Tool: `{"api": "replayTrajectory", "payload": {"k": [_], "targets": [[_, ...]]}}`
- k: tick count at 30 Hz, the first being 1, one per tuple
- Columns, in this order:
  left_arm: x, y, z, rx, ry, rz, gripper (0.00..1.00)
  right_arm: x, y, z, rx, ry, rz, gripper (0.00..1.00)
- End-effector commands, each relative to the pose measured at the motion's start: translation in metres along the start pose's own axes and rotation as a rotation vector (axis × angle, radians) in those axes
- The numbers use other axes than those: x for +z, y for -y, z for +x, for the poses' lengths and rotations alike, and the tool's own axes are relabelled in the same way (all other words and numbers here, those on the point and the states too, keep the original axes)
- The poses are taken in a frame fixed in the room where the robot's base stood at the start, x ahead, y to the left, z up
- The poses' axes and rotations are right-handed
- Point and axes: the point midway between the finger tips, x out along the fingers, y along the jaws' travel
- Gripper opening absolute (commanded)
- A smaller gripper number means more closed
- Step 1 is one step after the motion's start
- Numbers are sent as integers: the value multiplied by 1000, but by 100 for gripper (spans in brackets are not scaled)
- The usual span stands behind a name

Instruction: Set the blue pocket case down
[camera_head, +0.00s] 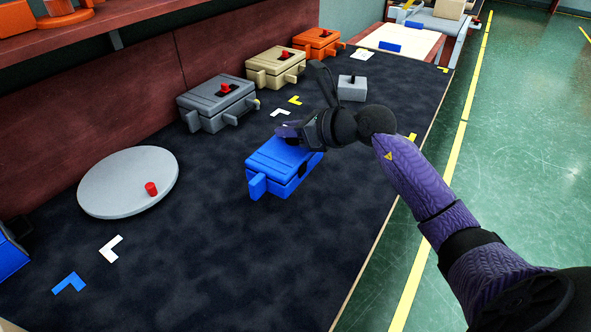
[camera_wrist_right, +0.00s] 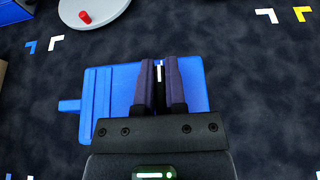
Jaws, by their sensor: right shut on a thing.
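The blue pocket case (camera_head: 284,168) is a blue box with side tabs, over the dark mat (camera_head: 225,265) in the middle of the head view. My right gripper (camera_head: 290,131) reaches it from the right and is shut on its top. In the right wrist view the case (camera_wrist_right: 110,92) lies under and around the two fingers (camera_wrist_right: 160,82); the part between them is mostly hidden. The case looks level, but I cannot tell whether it touches the mat. My left gripper is not in view.
A round grey disc (camera_head: 115,185) with a red knob (camera_head: 151,189) lies left. Grey (camera_head: 205,108), beige (camera_head: 276,75) and orange (camera_head: 318,43) cases line the back. A small grey box (camera_head: 352,92) stands behind my gripper. Blue (camera_head: 68,284) and white (camera_head: 110,249) corner marks lie on clear mat in front.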

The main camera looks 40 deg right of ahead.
Motion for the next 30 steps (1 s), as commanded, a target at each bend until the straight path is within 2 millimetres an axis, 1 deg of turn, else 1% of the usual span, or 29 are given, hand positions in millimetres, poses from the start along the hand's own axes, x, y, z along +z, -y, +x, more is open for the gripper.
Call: {"api": "replayTrajectory", "payload": {"k": [1, 3, 6, 8, 10, 12, 18, 22, 23, 24, 26, 27, 28, 30], "targets": [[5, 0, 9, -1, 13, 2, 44, -15, 0, 6, 2, -4, 4, 0], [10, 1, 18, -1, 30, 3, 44, -32, 0, 14, 2, -5, 5, 0], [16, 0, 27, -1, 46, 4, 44, -52, 0, 22, 1, -6, 5, 0], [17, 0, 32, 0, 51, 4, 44, -61, 0, 25, 1, -5, 4, 0], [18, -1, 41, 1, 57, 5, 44, -77, 0, 32, 1, -5, 5, 0], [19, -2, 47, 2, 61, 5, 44, -88, 0, 37, 0, -5, 5, 0], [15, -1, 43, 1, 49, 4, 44, -85, 0, 35, -1, -2, 0, 0], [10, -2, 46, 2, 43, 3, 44, -88, 0, 36, -1, -2, 0, 0], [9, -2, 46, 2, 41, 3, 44, -88, 0, 36, -1, -3, 0, 16], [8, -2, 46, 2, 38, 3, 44, -87, 0, 36, -1, -2, 0, 25], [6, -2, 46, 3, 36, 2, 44, -87, 0, 36, -1, -2, 0, 37], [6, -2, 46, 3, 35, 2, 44, -87, 0, 36, -1, -2, 0, 46], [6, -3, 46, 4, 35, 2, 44, -87, 0, 36, 0, -2, 0, 49], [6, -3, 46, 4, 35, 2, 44, -87, 0, 36, 0, -2, 0, 49]]}}
